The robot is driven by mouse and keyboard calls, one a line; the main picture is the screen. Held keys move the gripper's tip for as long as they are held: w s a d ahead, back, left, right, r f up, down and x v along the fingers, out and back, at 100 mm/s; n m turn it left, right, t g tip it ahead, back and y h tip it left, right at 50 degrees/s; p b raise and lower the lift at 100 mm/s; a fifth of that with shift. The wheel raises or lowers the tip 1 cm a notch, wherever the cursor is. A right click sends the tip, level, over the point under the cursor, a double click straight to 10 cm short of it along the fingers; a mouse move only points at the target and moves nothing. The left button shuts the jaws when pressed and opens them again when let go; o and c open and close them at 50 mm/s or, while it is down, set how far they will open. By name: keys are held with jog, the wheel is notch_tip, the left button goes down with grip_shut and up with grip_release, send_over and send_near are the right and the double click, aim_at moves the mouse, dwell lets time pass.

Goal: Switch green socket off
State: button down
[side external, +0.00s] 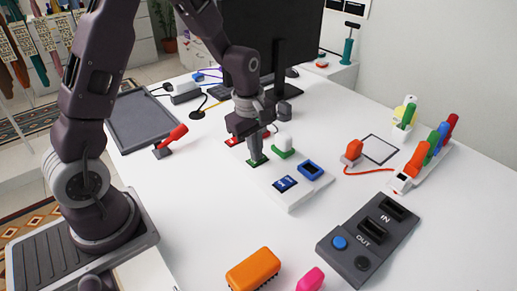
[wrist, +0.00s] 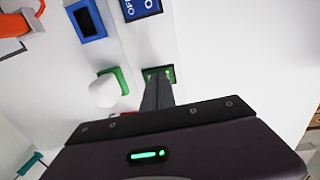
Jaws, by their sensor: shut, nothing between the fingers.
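The white socket strip (side external: 291,201) lies on the table with red, green and blue parts. Its green switch (side external: 258,163) is under my gripper (side external: 256,155), whose closed fingers point down at it and seem to touch it. In the wrist view the green switch (wrist: 160,72) shows around the tips of my gripper (wrist: 157,82); the fingers hide most of its face, so its position is unclear. Beside it is the green socket (side external: 280,153) with a white plug (side external: 284,142) in it. The wrist view also shows the green socket (wrist: 122,78) and the white plug (wrist: 104,90).
The blue switch (side external: 285,184) and empty blue socket (side external: 310,170) are nearer the camera. A monitor (side external: 290,50) stands behind.

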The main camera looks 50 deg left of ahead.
jog(key=shift+r, duration=0.1)
notch_tip(320, 180, up, 14)
jog(key=s, duration=0.1)
jog(key=shift+s, duration=0.3)
send_near(251, 163)
jog(key=w+f, duration=0.1)
jog(key=f, duration=0.1)
jog(key=w+f, duration=0.3)
jog(key=f, duration=0.1)
jog(key=shift+w+f, duration=0.15)
jog(key=shift+f, duration=0.05)
dwell(0.4)
jog(key=shift+f, duration=0.25)
